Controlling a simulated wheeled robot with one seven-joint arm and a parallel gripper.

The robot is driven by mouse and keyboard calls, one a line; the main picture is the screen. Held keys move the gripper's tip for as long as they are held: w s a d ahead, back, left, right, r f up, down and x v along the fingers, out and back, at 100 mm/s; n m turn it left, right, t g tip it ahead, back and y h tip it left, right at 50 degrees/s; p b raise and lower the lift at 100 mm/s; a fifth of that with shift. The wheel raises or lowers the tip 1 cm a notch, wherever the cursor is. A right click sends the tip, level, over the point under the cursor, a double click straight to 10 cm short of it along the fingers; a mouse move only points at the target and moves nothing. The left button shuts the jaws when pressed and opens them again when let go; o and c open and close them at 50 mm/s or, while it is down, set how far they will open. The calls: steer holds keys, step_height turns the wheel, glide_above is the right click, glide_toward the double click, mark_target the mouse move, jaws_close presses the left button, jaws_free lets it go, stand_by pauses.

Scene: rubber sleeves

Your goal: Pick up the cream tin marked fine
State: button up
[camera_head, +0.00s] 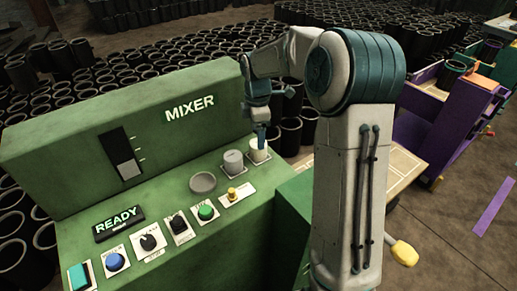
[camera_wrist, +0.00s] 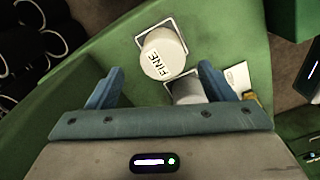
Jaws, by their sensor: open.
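The cream tin marked FINE (camera_wrist: 163,55) stands upright in a white-outlined square on the green panel, just beyond my open fingers in the wrist view. In the head view the cream tin (camera_head: 258,150) stands at the panel's right end, with my gripper (camera_head: 262,135) above it and partly in front of it. My gripper (camera_wrist: 162,88) has its two blue fingers spread, with nothing held between them. A grey tin (camera_head: 233,162) stands just left of the cream one. In the wrist view the grey tin (camera_wrist: 188,88) is partly hidden by the right finger.
The green mixer console (camera_head: 120,140) has a raised back wall and a row of knobs and buttons. A round grey dish (camera_head: 203,182) and a yellow-topped control (camera_head: 232,193) are near the tins. Many black sleeves (camera_head: 130,70) stand behind. A purple cart (camera_head: 445,110) is at right.

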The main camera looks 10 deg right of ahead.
mark_target(256, 155)
steer(key=shift+s+f+p, duration=0.2)
steer(key=shift+f+p, duration=0.4)
steer(key=shift+f, duration=2.4)
steer(key=c, duration=1.2)
